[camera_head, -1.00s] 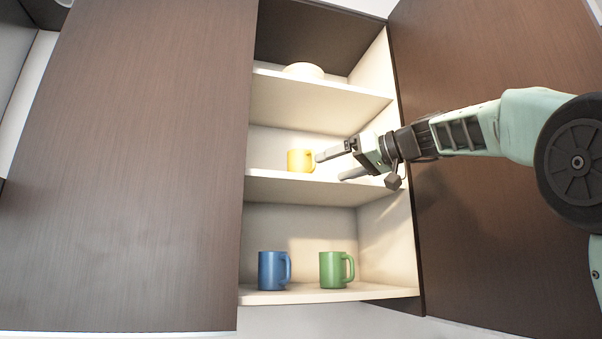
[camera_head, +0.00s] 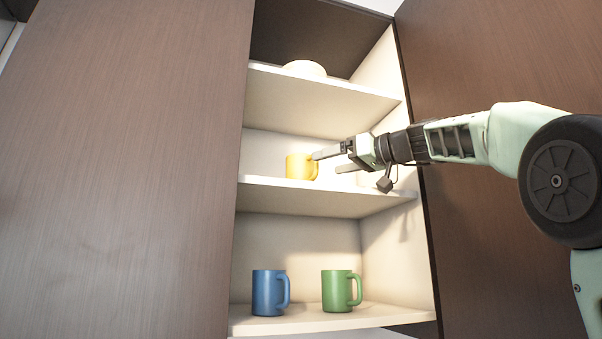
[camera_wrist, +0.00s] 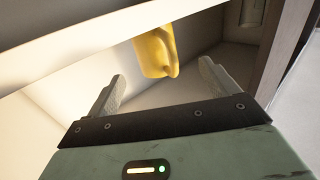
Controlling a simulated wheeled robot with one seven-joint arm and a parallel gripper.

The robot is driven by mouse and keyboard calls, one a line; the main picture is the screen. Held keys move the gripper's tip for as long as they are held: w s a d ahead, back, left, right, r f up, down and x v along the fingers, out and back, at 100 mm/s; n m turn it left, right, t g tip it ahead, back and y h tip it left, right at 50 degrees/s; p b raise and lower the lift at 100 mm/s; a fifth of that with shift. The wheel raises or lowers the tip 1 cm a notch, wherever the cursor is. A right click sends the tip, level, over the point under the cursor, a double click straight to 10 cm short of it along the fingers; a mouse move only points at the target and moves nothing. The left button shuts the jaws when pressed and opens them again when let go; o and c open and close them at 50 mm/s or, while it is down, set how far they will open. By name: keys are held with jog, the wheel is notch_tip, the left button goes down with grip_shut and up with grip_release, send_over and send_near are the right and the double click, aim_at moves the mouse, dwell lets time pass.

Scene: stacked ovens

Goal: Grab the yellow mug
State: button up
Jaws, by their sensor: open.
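The yellow mug (camera_head: 299,167) stands on the middle shelf of the open cabinet, its handle towards the right. My gripper (camera_head: 324,161) is at the mug's right, at about shelf height, with its fingers pointing left. One finger overlaps the mug's handle side in the head view; I cannot tell if they touch. In the wrist view the yellow mug (camera_wrist: 156,52) is ahead, beyond the fingertips and between their directions. My gripper (camera_wrist: 162,80) is open there, with nothing between its fingers.
The middle shelf (camera_head: 320,197) runs under the mug, with the upper shelf (camera_head: 325,92) above. A blue mug (camera_head: 266,293) and a green mug (camera_head: 336,291) stand on the bottom shelf. A white bowl (camera_head: 304,69) is on the upper shelf. Open doors flank the cabinet.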

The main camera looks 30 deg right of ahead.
aim_at(311, 168)
jog(key=p+x, duration=0.1)
jog(key=x, duration=0.2)
jog(key=shift+w+a+r+p, duration=0.1)
jog(key=shift+w+r+p, duration=0.05)
jog(key=shift+w+p, duration=0.45)
jog(key=p+x, duration=0.3)
jog(key=shift+w, duration=0.45)
jog(key=shift+w+a, duration=0.1)
jog(key=shift+w, duration=0.05)
jog(key=c, duration=1.2)
jog(key=shift+c, duration=0.4)
